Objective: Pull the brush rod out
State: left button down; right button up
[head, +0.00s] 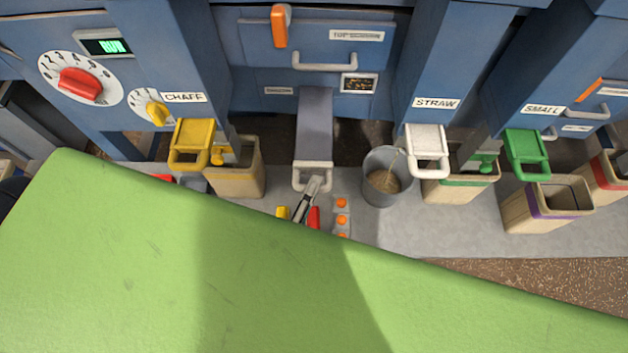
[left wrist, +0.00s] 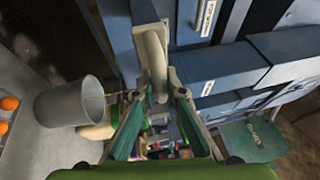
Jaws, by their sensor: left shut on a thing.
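A long grey-blue bar (head: 314,125) sticks out from the machine's front below the top screen drawer. It ends in a pale loop handle (head: 312,178) and looks like the brush rod. My left gripper (head: 314,188) is at this handle, its fingers shut on it. In the left wrist view the pale handle (left wrist: 154,52) runs up from between the fingertips of the left gripper (left wrist: 157,97). The far end of the bar is hidden inside the machine. My right gripper does not show.
A grey bucket (head: 385,176) with grain stands just right of the handle and shows in the left wrist view (left wrist: 72,103). A box with orange buttons (head: 341,218) is near the gripper. Tan bins (head: 238,176) stand under the chaff, straw and small spouts.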

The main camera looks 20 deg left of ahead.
pick_arm(q)
jog(key=shift+s+d+f, duration=0.1)
jog(key=shift+s+f, duration=0.1)
jog(key=c, duration=2)
grip_release()
jog(key=shift+c, duration=0.2)
jog(key=shift+s+r, duration=0.15)
jog(key=s+a+f, duration=0.1)
jog(key=s+f, duration=0.1)
jog(key=s, duration=0.9)
jog(key=shift+s+a, duration=0.2)
jog(key=shift+s, duration=0.2)
